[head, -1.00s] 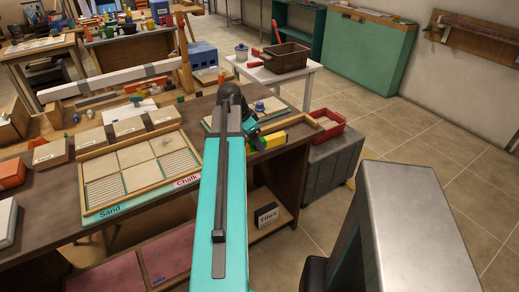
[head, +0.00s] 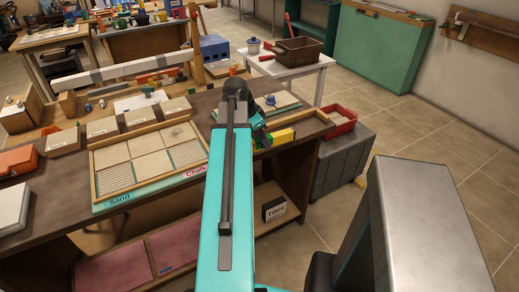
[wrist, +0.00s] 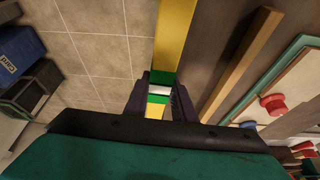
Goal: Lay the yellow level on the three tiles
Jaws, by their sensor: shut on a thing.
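The yellow level (head: 285,136) shows as a short yellow and green piece beyond my arm in the head view, by the right end of the long workbench. In the wrist view the level (wrist: 174,35) runs up from between my fingers, yellow with green and white bands. My gripper (wrist: 160,92) is shut on it near those bands. In the head view the fingers are mostly hidden by my arm. A wooden-framed tray (head: 94,186) on the bench holds several pale square panels, some striped. I cannot tell which pieces are the three tiles.
Several labelled beige blocks (head: 103,129) stand behind the tray. A teal-edged board (head: 264,101) lies partly behind my arm; a red knob (wrist: 273,103) shows on a board in the wrist view. A red bin (head: 342,118) sits on a grey box (head: 343,160) right of the bench.

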